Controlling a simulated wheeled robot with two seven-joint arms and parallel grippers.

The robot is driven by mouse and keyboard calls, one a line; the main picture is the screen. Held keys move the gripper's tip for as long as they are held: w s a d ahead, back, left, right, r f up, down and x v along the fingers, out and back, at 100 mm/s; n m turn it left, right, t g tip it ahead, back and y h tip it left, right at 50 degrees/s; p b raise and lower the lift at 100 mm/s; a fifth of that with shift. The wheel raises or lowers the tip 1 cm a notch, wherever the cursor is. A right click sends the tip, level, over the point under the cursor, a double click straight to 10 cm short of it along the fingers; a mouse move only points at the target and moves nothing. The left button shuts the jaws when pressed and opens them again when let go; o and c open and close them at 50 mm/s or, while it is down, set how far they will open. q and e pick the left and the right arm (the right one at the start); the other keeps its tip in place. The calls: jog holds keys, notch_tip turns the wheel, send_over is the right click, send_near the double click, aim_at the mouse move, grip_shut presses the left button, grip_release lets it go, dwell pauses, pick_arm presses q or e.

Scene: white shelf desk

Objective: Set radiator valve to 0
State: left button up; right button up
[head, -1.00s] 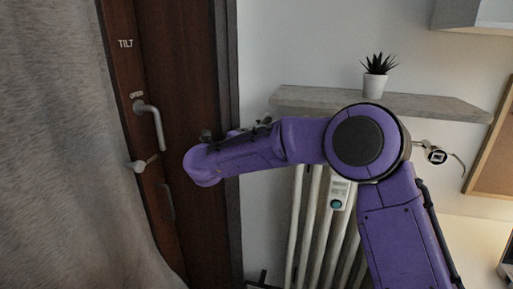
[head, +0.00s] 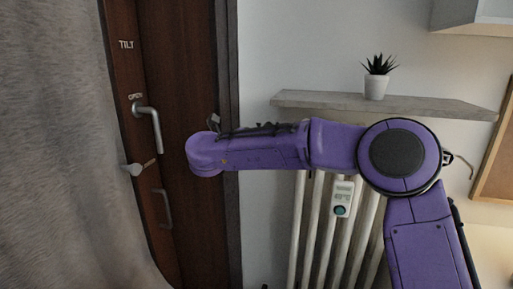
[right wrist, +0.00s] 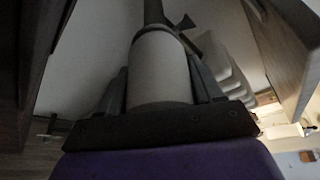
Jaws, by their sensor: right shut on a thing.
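In the right wrist view, a pale, roughly cylindrical valve knob (right wrist: 160,72) stands between the two dark fingers of my right gripper (right wrist: 160,84). The fingers are shut on its sides. A darker pipe-like part continues beyond its far end. Any number or mark on the knob is not readable. In the head view, the white radiator (head: 318,225) stands below the shelf, partly covered by my purple right arm. The gripper and the knob are hidden in that view. My left gripper is in neither view.
A grey shelf (head: 440,106) above the radiator holds a potted plant (head: 376,86). A small meter (head: 343,198) is on the radiator front. A dark brown door frame (head: 185,100) with a handle (head: 152,125) and a grey curtain (head: 50,150) are at the left.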

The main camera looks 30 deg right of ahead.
jog(key=shift+f, duration=0.2)
jog(key=o, duration=1)
jog(key=shift+r, duration=0.1)
jog(key=shift+c, duration=0.2)
jog(key=v, duration=1)
jog(key=shift+s+a, duration=0.15)
jog(key=shift+a, duration=0.2)
